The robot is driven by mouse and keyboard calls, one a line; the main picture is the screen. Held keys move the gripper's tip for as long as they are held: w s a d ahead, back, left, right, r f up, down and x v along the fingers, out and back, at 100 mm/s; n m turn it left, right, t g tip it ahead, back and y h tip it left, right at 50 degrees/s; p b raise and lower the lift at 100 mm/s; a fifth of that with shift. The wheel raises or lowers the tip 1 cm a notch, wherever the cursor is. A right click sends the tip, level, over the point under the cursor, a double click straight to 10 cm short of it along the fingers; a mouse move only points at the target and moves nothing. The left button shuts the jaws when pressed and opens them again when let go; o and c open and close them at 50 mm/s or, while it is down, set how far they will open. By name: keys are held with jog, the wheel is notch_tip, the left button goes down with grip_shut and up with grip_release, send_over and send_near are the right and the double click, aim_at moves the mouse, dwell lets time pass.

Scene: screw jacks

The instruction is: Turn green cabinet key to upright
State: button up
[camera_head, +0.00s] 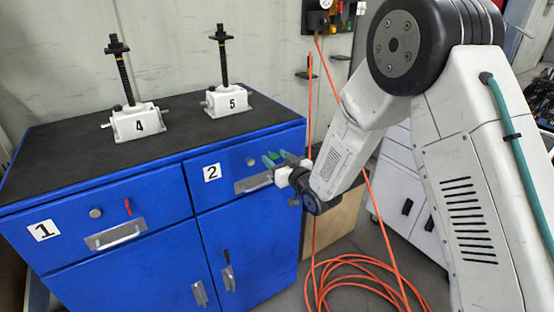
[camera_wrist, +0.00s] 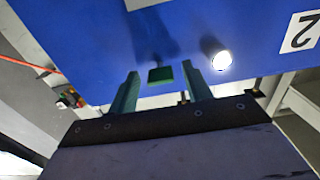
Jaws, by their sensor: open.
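The green key (camera_wrist: 160,75) is on the front of the blue cabinet drawer marked 2. In the wrist view it shows as a small green block between my two teal fingers. In the head view the key (camera_head: 273,155) is mostly hidden by the fingers, and I cannot tell its exact angle. My gripper (camera_head: 279,159) is open at the drawer front. In the wrist view the fingers of my gripper (camera_wrist: 158,82) stand on either side of the key, with a gap on both sides.
A round metal lock (camera_head: 251,161) sits left of the key. The drawer handle (camera_head: 253,183) lies just below. Drawer 1 carries a red key (camera_head: 128,206). Screw jacks 4 (camera_head: 137,122) and 5 (camera_head: 228,101) stand on the cabinet top. An orange hose (camera_head: 360,280) coils on the floor.

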jog(key=c, duration=1)
jog(key=shift+n, duration=0.3)
jog(key=n, duration=0.8)
jog(key=shift+o, duration=0.2)
jog(key=n, duration=0.4)
jog(key=shift+n, duration=2.6)
jog(key=shift+c, duration=0.2)
jog(key=shift+o, duration=0.2)
